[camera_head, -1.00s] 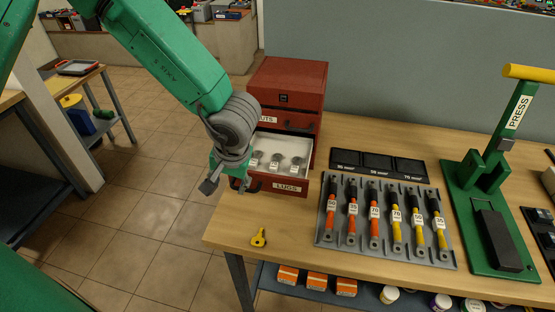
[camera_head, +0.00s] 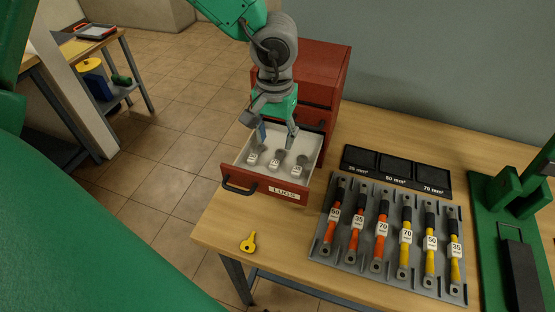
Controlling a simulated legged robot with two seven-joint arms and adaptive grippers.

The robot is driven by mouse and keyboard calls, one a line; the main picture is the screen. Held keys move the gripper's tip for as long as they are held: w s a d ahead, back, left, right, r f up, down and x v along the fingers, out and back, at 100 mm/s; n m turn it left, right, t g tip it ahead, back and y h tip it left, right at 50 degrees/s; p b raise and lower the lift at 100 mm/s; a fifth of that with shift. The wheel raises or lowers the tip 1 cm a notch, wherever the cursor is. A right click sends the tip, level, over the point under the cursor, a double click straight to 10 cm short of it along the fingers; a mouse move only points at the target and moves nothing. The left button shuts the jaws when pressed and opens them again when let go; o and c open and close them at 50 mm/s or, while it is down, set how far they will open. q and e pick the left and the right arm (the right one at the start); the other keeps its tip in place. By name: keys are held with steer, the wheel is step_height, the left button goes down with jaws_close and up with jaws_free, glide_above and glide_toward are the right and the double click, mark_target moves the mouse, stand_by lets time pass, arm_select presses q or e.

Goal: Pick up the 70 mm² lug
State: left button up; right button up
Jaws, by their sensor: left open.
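The red drawer labelled LUGS (camera_head: 250,184) is pulled open. Three small grey lugs lie in its pale tray, each with a white tag: a left lug (camera_head: 253,154), a middle lug (camera_head: 277,164) and a right lug (camera_head: 300,166). The tag numbers are too small to read surely, so I cannot tell which lug is the 70 mm² one. My left gripper (camera_head: 277,141) points down over the drawer with its fingers apart, above and behind the lugs. Nothing shows between its fingers. My right gripper is not in view.
The red cabinet (camera_head: 325,75) stands behind the drawer. A grey rack (camera_head: 344,253) holds several tagged orange and yellow cables. A black size-marked tray (camera_head: 396,173) lies behind it. A green press (camera_head: 488,225) stands at right. A yellow key (camera_head: 248,242) lies near the table's front edge.

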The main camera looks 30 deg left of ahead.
mark_target(275, 162)
arm_select(q)
steer(key=f, duration=0.3)
steer(key=shift+w+f, duration=0.3)
steer(key=shift+w, duration=0.1)
steer(key=f, duration=0.5)
steer(key=shift+s+a+f, duration=0.1)
steer(key=shift+a, duration=0.2)
steer(key=shift+d, duration=0.1)
steer(key=shift+s, duration=0.1)
jaws_close()
